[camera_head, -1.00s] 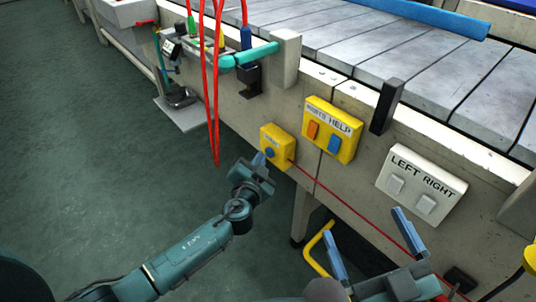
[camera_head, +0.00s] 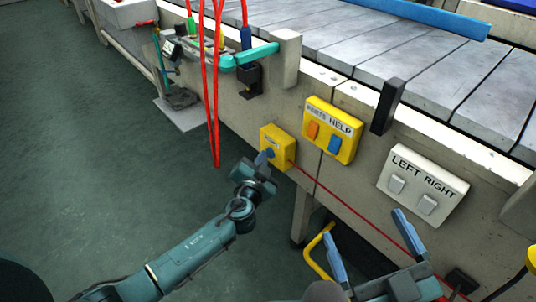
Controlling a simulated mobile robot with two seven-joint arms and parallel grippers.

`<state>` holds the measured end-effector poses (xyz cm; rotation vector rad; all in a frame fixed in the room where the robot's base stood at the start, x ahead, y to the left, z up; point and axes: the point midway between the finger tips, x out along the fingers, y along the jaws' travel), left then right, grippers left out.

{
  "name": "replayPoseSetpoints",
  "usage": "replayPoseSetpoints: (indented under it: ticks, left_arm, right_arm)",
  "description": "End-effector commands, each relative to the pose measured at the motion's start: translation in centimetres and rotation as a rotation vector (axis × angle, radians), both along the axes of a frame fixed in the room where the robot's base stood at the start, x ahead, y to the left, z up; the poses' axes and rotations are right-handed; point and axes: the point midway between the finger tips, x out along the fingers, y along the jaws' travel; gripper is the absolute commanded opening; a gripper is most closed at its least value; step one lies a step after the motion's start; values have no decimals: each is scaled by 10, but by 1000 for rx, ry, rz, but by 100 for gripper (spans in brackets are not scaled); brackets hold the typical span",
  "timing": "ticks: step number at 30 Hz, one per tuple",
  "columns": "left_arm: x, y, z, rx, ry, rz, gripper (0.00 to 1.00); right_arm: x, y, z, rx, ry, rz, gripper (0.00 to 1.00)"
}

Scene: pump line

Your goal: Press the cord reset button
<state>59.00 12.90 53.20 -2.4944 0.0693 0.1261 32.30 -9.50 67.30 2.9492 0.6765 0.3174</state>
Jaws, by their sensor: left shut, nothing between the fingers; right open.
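A small yellow box (camera_head: 279,149) with a blue round button is fixed to the side of the line, and a red cord (camera_head: 340,197) runs from it to the lower right. My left gripper (camera_head: 263,157) is shut and empty, with its blue fingertips right at the front of this box. The fingertips cover most of the button, and I cannot tell whether they touch or press it. My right gripper (camera_head: 366,238) is open and empty at the lower right, its two blue fingers wide apart, away from the box.
A white LEFT RIGHT switch panel (camera_head: 421,186) is further right. Red cables (camera_head: 214,90) hang left of the box. The green floor (camera_head: 90,170) at left is clear.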

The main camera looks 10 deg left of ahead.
Motion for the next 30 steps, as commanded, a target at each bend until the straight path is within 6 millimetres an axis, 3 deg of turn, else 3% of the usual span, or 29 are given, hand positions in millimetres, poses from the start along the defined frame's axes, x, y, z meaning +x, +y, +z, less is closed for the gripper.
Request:
replayPoseSetpoints:
  ticks: [30]
  left_arm:
    - [-13, 10, 1, 1, -1, -1, 0]
  right_arm:
    - [0, 0, -1, -2, 2, -2, 96]
